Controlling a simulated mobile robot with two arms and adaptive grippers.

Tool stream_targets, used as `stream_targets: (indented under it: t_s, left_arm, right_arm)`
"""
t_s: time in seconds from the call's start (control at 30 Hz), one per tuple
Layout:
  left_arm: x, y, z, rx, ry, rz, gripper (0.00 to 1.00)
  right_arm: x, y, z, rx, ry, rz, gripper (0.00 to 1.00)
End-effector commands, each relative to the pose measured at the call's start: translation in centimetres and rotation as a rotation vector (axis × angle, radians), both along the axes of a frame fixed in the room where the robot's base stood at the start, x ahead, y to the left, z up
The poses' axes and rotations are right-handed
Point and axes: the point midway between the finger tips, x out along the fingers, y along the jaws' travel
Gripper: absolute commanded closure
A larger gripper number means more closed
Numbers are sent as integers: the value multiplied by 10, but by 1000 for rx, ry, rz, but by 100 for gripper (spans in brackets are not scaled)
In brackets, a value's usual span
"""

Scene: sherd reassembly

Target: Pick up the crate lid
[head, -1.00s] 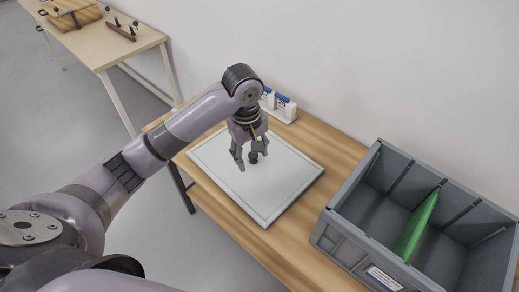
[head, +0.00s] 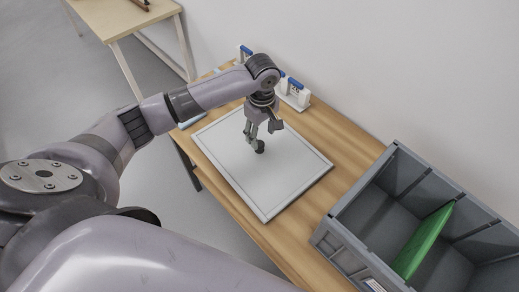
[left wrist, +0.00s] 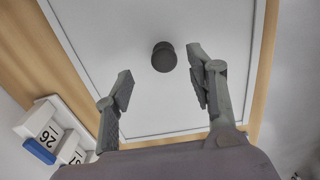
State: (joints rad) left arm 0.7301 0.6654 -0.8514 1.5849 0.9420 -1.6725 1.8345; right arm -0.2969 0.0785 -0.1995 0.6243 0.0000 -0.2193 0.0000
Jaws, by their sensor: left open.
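The crate lid (head: 280,178) is a flat white panel with a raised rim, lying on the wooden table. A dark round knob (head: 258,146) stands near its middle. My left gripper (head: 262,134) is open above the lid, close to the knob, with its fingers pointing down. In the left wrist view the knob (left wrist: 164,57) shows beyond and between the two open fingertips (left wrist: 160,82), with nothing held. The lid (left wrist: 150,105) fills most of that view. I cannot tell whether a finger touches the knob. My right gripper is not in view.
A grey crate (head: 345,245) with a green divider (head: 425,240) stands at the right end of the table (head: 330,125). White numbered blocks with blue tops (head: 295,92) stand behind the lid by the wall. Another table (head: 125,18) is at the back left.

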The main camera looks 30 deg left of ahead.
Motion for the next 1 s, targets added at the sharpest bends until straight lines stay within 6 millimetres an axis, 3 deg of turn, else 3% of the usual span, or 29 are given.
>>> stream_targets:
  t_s: [0.07,0.17,0.5,0.77,1.0]
  left_arm:
    - [0,0,-4,0,1,0,49]
    - [-1,2,-12,1,3,-1,49]
    - [-3,6,-54,1,1,-1,49]
    - [-3,6,-56,1,0,-2,50]
    - [-3,6,-56,0,0,-2,66]
  right_arm:
    - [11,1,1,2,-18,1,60]
    - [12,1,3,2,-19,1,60]
    - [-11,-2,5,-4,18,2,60]
    - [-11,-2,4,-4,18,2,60]
    - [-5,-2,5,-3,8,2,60]
